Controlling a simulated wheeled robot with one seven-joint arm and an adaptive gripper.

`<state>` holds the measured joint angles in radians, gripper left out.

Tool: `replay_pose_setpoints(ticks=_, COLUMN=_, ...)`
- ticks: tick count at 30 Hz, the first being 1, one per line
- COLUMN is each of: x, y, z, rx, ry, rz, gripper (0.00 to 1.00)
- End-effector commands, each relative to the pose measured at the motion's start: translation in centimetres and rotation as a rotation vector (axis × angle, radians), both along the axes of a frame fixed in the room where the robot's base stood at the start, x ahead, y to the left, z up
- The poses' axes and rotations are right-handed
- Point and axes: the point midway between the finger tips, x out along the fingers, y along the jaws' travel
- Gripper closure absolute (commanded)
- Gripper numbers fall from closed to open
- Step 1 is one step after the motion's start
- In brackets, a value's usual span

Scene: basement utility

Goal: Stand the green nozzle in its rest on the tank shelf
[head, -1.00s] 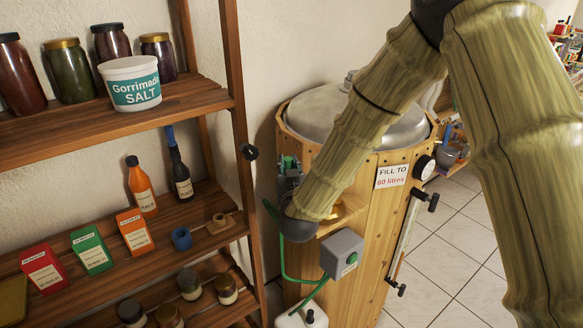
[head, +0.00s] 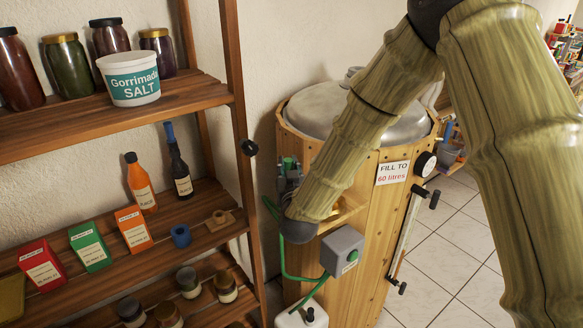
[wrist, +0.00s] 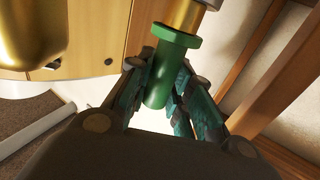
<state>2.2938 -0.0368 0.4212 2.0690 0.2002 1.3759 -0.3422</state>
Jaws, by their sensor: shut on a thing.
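The green nozzle (wrist: 165,68) is between the fingers of my gripper (wrist: 158,82) in the wrist view. My gripper is shut on its green body, and a brass-coloured part shows at its far end. In the head view a bit of green (head: 289,163) and my gripper (head: 289,178) show beside the wooden tank (head: 385,235), largely hidden by my arm. The tank shelf (head: 347,213) juts from the tank's front, partly behind my wrist. A large brass-coloured thing (wrist: 35,30) shows close by in the wrist view; I cannot tell whether it is the rest.
A grey box (head: 342,249) sits on the tank below the shelf. A green hose (head: 283,260) hangs beside it, above a white canister (head: 302,318). A wooden rack (head: 243,130) with jars, bottles and cartons stands close on the left.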

Motion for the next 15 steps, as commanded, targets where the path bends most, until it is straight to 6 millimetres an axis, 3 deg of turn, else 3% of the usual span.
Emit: replay_pose_setpoints(ticks=15, x=0.0, y=0.0, z=-1.3, rx=0.000, ry=0.000, rz=0.000, gripper=1.00)
